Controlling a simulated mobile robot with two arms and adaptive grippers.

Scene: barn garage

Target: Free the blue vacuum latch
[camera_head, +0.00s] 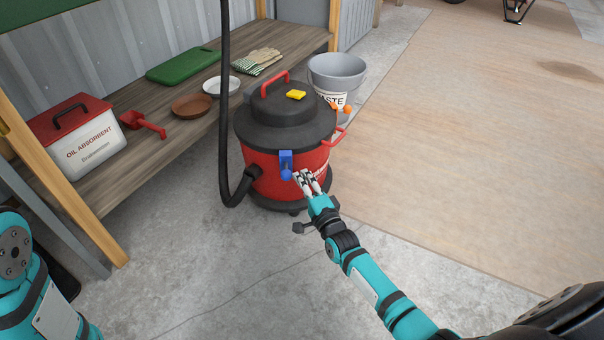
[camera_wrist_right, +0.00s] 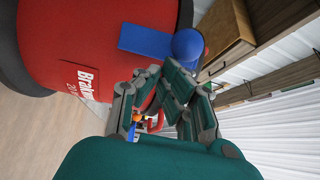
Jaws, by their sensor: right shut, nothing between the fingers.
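The blue vacuum latch (camera_head: 286,160) sits on the front of the red vacuum drum (camera_head: 265,170), just under the dark lid (camera_head: 285,122), with a rounded blue knob (camera_head: 286,175) at its lower end. My right gripper (camera_head: 304,181) is shut and empty, just right of the knob. In the right wrist view the blue latch (camera_wrist_right: 145,40) and its round knob (camera_wrist_right: 187,45) lie just beyond the closed fingers (camera_wrist_right: 163,88); I cannot tell whether they touch. My left arm shows at the lower left, but its gripper is out of view.
A black hose (camera_head: 224,110) runs down to the drum's left side. A wooden shelf (camera_head: 165,150) holds an oil absorbent box (camera_head: 75,138), a red scoop (camera_head: 143,123) and dishes.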

